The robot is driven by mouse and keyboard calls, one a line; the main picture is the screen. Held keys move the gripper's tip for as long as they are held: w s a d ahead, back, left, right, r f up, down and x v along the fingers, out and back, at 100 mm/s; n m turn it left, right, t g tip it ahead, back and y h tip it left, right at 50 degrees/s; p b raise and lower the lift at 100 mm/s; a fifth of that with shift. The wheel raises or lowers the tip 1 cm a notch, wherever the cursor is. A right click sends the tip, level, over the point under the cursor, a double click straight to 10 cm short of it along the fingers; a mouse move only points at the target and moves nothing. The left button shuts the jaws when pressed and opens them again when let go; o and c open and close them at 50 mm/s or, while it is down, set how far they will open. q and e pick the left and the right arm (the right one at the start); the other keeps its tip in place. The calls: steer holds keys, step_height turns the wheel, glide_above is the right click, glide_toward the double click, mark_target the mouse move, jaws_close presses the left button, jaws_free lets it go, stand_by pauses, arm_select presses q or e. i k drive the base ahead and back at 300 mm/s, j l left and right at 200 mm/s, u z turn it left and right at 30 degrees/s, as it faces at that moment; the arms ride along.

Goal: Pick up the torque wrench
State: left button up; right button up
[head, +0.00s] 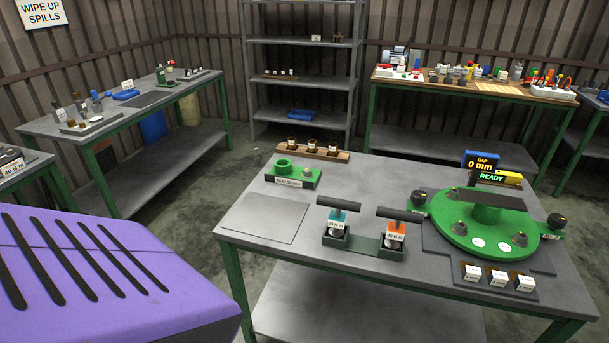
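Two T-handled torque wrenches stand upright in a dark green holder (366,244) at the front middle of the near table. The left wrench has a teal body (337,218) and a dark crossbar handle (340,203). The right wrench has an orange body (394,238) and a similar dark handle (400,214). Each carries a small white torque label, too small to read surely. Their lower ends are hidden in the holder's sockets. Neither of my grippers is in view.
A green round disperser plate (484,229) stands right of the wrenches, with small white-labelled boxes (498,281) in front. A green part on a block (292,174) and a brown rack (312,151) stand behind. The table's left front (264,217) is clear.

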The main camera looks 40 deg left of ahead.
mark_target(337, 219)
steer(key=u, duration=1.15)
steer(key=i+j+z, duration=0.25)
steer(key=j+z, duration=0.2)
steer(key=j, duration=0.2)
steer(key=i+j+z, duration=0.25)
steer(key=k+j, duration=0.1)
